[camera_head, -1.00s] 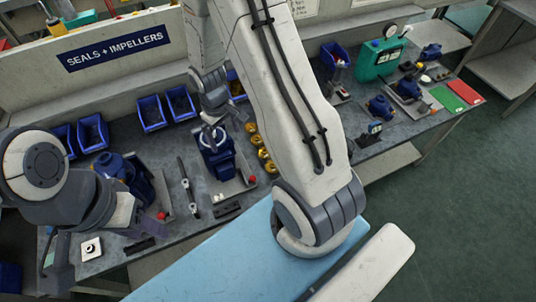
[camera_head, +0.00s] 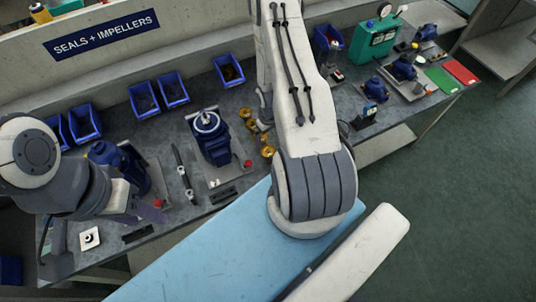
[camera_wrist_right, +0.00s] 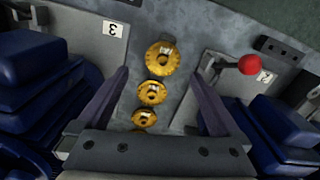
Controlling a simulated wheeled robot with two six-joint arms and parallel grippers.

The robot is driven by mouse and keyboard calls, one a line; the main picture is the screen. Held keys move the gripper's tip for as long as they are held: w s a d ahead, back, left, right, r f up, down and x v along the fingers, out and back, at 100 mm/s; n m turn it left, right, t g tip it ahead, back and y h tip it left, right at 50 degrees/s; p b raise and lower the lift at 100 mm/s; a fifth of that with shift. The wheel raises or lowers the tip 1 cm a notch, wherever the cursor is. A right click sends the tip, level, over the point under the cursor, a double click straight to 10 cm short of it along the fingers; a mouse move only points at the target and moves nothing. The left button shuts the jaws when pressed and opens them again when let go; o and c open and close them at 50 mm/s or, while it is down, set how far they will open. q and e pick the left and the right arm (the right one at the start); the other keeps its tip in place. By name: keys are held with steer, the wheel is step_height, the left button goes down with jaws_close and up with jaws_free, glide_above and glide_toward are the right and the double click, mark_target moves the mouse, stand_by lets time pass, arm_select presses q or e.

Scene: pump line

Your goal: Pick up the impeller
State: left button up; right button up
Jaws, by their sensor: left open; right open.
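Several gold, round impellers lie on the grey bench in a row. In the head view the row (camera_head: 267,152) is beside my right arm, which may hide part of it. In the right wrist view a larger-looking impeller (camera_wrist_right: 162,57) is farthest, with a second impeller (camera_wrist_right: 151,92) and a third (camera_wrist_right: 143,118) closer. My right gripper (camera_wrist_right: 165,76) is open and empty, its fingers on either side of the row, apart from the impellers. In the head view its fingers are hidden behind my arm. My left gripper (camera_head: 103,236) is open above the bench's left front.
Blue pump (camera_head: 211,140) and its plate with a red knob (camera_head: 248,163) stand left of the impellers; the red knob (camera_wrist_right: 249,65) also shows in the wrist view. Blue bins (camera_head: 173,89) line the back. A dark rod-like tool (camera_head: 183,172) lies on the bench.

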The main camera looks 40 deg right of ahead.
mark_target(268, 147)
steer(key=shift+w+a+f+b, duration=0.1)
steer(key=shift+f+b, duration=1.3)
steer(key=shift+f, duration=0.1)
steer(key=shift+a+f+b, duration=0.1)
steer(key=shift+f+b, duration=1.25)
steer(key=shift+f, duration=0.1)
steer(key=shift+r, duration=0.1)
steer(key=c, duration=1.3)
